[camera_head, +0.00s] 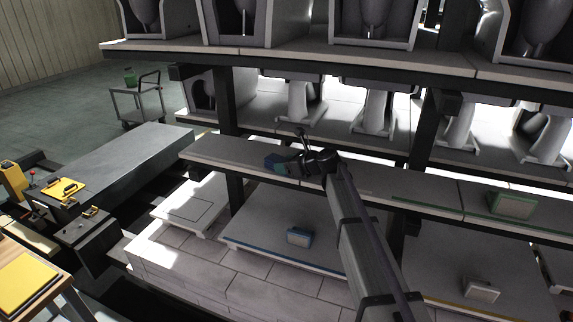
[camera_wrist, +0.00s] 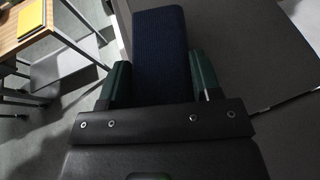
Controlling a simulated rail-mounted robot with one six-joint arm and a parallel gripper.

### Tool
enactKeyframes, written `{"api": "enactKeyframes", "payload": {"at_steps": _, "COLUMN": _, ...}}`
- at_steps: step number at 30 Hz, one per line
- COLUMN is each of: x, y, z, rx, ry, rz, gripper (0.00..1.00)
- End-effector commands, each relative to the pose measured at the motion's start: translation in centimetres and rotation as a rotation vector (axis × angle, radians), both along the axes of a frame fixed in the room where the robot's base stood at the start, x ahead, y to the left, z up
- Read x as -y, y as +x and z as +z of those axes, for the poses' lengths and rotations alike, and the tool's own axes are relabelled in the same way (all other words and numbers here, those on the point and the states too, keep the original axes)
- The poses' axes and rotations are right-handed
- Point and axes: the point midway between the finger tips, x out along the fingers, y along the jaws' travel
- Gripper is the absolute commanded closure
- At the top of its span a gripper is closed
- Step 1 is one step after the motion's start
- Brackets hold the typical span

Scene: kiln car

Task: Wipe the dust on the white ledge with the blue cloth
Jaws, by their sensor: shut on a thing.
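My gripper (camera_head: 286,164) is over the pale middle shelf in the head view. In the wrist view its two green fingers (camera_wrist: 162,84) are shut on the blue cloth (camera_wrist: 160,45), which looks like a dark blue padded block. The cloth (camera_head: 273,160) also shows at the left of my gripper in the head view. A pale ledge (camera_head: 222,149) runs along that shelf, just left of the cloth. A grey surface (camera_wrist: 245,50) fills the right of the wrist view. I cannot make out dust, nor tell whether the cloth touches the ledge.
Below are a blue-edged slab with a blue block (camera_head: 299,237) and a yellow-edged slab with a pale block (camera_head: 482,290). Dark posts (camera_head: 228,105) and white ware (camera_head: 300,100) stand behind and above.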

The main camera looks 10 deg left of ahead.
Motion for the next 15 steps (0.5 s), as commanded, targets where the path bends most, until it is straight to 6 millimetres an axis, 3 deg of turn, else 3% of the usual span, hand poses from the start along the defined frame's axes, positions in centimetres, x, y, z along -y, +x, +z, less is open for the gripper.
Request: {"api": "enactKeyframes", "payload": {"at_steps": 15, "x": 0.0, "y": 0.0, "z": 5.9, "rx": 0.001, "ry": 0.001, "rz": 0.0, "gripper": 0.74}}
